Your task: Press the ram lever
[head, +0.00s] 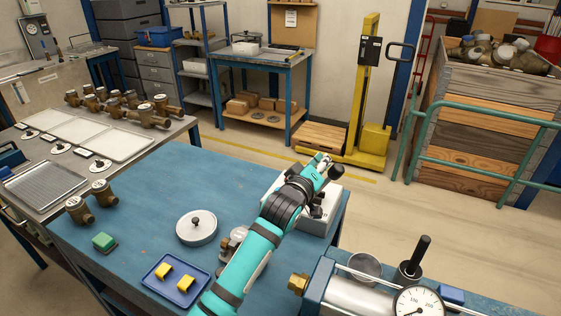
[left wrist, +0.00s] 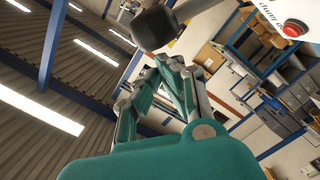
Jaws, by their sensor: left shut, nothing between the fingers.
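A black knob (head: 337,172), which looks like the end of the ram lever, stands over a white machine (head: 332,207) at the right end of the blue table. My left gripper (head: 322,160) is shut and empty, just left of the knob and above the machine; my arm hides part of the machine. In the left wrist view the black knob (left wrist: 155,26) is large, just beyond the fingertips of my left gripper (left wrist: 168,62). I cannot tell whether they touch. A white panel with a red button (left wrist: 292,28) is at the upper right. My right gripper is out of view.
On the blue table (head: 150,190) lie a round white dish (head: 196,227), a blue tray (head: 175,280) with yellow pieces, a green block (head: 104,242) and brass meter bodies (head: 79,209). A gauge (head: 419,303) and a black upright handle (head: 416,253) stand at the lower right.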

